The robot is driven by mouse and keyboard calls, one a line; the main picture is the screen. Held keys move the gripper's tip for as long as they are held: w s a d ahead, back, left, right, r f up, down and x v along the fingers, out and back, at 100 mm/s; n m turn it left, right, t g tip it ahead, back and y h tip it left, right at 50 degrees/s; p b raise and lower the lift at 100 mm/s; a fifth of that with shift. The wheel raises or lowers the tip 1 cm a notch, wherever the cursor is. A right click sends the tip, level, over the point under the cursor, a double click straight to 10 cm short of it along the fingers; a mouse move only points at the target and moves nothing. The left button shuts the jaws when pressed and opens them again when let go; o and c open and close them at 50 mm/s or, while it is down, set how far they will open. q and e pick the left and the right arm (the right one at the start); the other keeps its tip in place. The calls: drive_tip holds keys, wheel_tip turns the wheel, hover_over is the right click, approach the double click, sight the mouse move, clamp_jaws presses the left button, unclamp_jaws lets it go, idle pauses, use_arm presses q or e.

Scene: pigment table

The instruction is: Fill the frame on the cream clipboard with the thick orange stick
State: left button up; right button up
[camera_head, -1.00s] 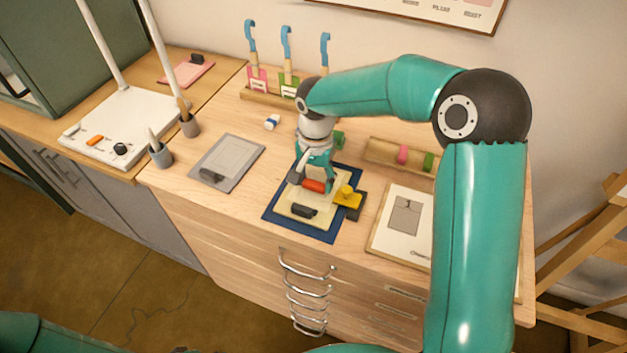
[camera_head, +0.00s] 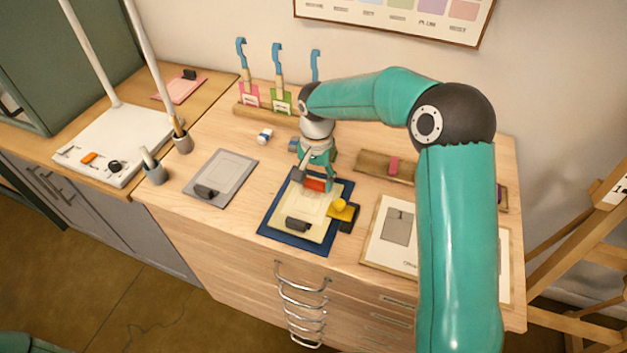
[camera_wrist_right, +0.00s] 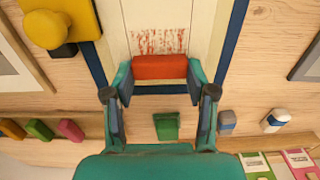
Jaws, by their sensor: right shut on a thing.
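The cream clipboard (camera_head: 311,219) lies on a dark blue mat (camera_head: 262,235) near the table's front, its dark clip (camera_head: 298,224) towards the front edge. My right gripper (camera_head: 314,184) is shut on the thick orange stick (camera_wrist_right: 160,67), over the clipboard's far end. In the right wrist view the stick lies crosswise between the fingertips, and a patch of streaky red-orange marks (camera_wrist_right: 158,41) shows on the pale sheet just beyond it. I cannot tell whether the stick touches the sheet. The arm and fingers partly hide the far end. My left gripper is not in view.
A yellow knobbed block (camera_head: 342,211) sits at the clipboard's right edge. A grey clipboard (camera_head: 222,178) lies left, and a white sheet on a board (camera_head: 378,248) lies right. A wooden holder (camera_head: 372,165) with coloured sticks stands behind. A green block (camera_wrist_right: 166,125) is near the gripper.

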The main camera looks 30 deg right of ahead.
sight(305, 209)
drive_tip(key=shift+s+a+f+b, duration=0.15)
drive_tip(key=shift+s+a+b, duration=0.45)
drive_tip(key=shift+a+b, duration=0.15)
drive_tip(key=shift+s+a+b, duration=0.65)
drive_tip(key=shift+s+a, duration=0.35)
drive_tip(key=shift+a, duration=0.25)
drive_tip(key=shift+s+a+b, duration=0.55)
drive_tip(key=shift+s+a, duration=0.1)
drive_tip(key=shift+a, duration=0.15)
drive_tip(key=shift+s+a, duration=0.15)
drive_tip(key=shift+r, duration=0.2)
drive_tip(key=shift+w+d+p, duration=0.65)
drive_tip(key=shift+w+d, duration=0.4)
drive_tip(key=shift+d, duration=0.25)
drive_tip(key=shift+w+d+p, duration=0.6)
drive_tip(key=shift+w+d, duration=0.4)
drive_tip(key=shift+d, duration=0.25)
drive_tip(key=shift+w+d+f, duration=0.15)
drive_tip(key=shift+w+d, duration=0.15)
drive_tip(key=shift+d, duration=0.15)
